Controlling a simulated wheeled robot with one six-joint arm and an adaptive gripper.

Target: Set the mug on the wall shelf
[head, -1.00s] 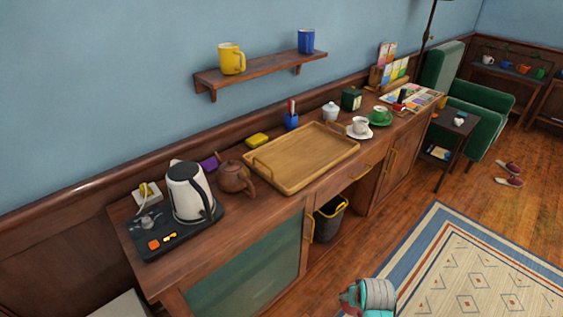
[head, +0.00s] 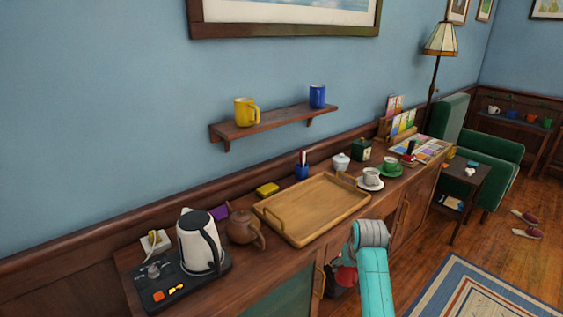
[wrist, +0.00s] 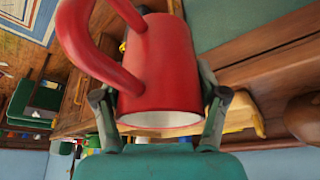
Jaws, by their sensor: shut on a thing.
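A red mug (wrist: 160,75) fills the middle of the wrist view, its handle to the left. My gripper (wrist: 160,115) is shut on it, one finger on each side of its body. In the head view the red mug (head: 346,276) shows only in part behind my arm, low in front of the cabinet; my gripper (head: 350,262) is mostly hidden there. The wooden wall shelf (head: 278,121) is farther back and higher, on the blue wall. A yellow mug (head: 244,113) stands on its left part and a blue mug (head: 317,96) near its right end.
Between the mugs the shelf is clear. Below it, the cabinet top holds a wooden tray (head: 300,222), kettle (head: 198,240), brown teapot (head: 241,227), white cup (head: 371,176) and green cup (head: 391,164). A framed picture (head: 285,32) hangs above the shelf.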

